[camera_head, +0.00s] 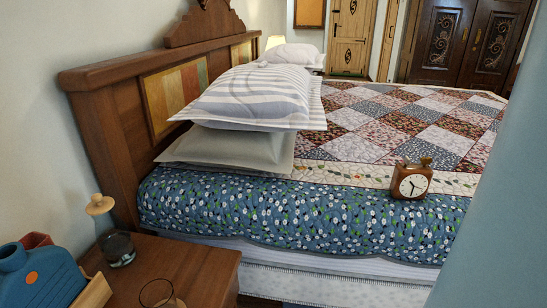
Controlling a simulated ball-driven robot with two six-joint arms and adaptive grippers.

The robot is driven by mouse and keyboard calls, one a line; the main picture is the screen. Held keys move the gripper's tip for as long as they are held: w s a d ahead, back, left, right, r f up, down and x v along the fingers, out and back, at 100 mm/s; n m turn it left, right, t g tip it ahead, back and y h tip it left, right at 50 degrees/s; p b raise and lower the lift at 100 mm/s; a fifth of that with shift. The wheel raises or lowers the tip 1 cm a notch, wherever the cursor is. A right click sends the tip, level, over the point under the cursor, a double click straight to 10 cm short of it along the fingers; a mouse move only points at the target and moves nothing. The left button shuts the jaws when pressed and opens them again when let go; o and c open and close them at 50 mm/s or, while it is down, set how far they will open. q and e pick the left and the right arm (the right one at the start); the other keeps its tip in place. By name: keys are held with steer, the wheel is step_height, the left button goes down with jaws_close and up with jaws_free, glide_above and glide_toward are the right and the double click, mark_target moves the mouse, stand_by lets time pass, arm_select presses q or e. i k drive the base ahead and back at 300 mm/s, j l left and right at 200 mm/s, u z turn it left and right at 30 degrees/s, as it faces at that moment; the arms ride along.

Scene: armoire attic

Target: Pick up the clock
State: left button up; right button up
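The clock (411,181) is a small brown alarm clock with a round white face and a knob on top. It stands upright on the near edge of the bed, right of centre in the head view, on the blue floral bedding (300,212). Its face is turned toward me. Nothing touches it except the bedding. Neither of my grippers shows in this view.
Pillows (250,95) are stacked against the wooden headboard (105,85). A wooden nightstand (190,265) at lower left bears a dark glass jar (117,249), a clear glass (158,294) and a blue bottle-like object (38,277). A pale blue surface blocks the right edge.

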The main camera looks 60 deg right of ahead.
mark_target(412, 182)
steer(key=z, duration=2.75)
steer(key=i+l+u, duration=0.45)
steer(key=l+u, duration=0.2)
